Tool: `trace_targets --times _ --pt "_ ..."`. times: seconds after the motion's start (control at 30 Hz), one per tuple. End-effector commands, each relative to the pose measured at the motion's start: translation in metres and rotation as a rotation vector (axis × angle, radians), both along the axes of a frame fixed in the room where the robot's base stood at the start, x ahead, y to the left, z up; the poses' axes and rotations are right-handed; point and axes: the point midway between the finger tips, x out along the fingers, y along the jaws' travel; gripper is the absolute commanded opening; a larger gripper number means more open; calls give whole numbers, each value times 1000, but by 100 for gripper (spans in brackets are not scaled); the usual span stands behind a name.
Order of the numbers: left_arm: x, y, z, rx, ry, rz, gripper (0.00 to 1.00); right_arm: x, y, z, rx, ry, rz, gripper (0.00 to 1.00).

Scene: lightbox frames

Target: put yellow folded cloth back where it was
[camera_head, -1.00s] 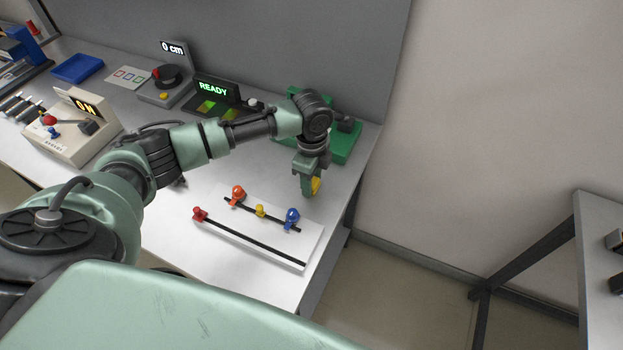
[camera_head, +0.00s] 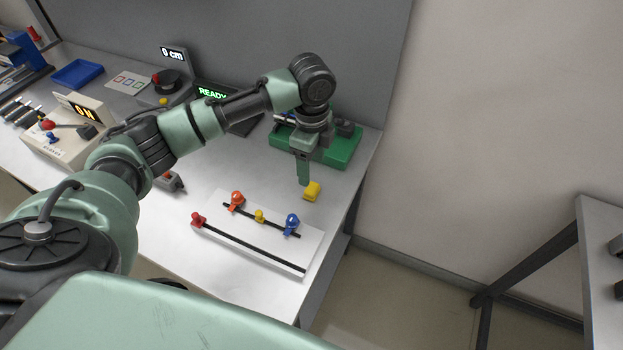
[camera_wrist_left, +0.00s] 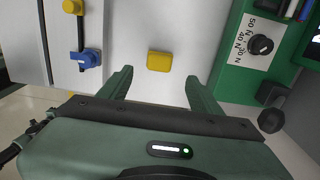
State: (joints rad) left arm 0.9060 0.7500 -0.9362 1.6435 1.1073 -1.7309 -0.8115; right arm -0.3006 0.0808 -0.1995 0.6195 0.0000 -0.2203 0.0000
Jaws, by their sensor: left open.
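The yellow folded cloth (camera_head: 312,191) lies on the white table, between the green device and the white board with knobs. In the left wrist view the cloth (camera_wrist_left: 159,61) lies flat and apart from the fingers, ahead of the gap between them. My left gripper (camera_head: 303,181) points down just beside and above the cloth. In the left wrist view its two fingers (camera_wrist_left: 157,82) are spread wide with nothing between them. My right gripper does not show.
A white board (camera_head: 256,236) with red, orange, yellow and blue knobs lies in front of the cloth. A green device (camera_head: 342,148) stands behind it. The table's right edge is close by. A READY display (camera_head: 212,92) and a beige ON box (camera_head: 62,140) stand farther left.

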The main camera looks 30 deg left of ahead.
Motion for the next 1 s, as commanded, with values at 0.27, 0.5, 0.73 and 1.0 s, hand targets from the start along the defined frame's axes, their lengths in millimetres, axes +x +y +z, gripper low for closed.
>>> trace_targets --times 0.27,0.5,0.73,1.0 --pt "0 0 33 0 0 -1 64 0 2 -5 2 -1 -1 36" --pt "-1 0 36 1 2 0 64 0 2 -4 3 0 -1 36" --pt "0 0 36 0 2 0 64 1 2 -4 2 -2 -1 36" --pt "0 0 63 0 1 0 64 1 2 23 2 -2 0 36"
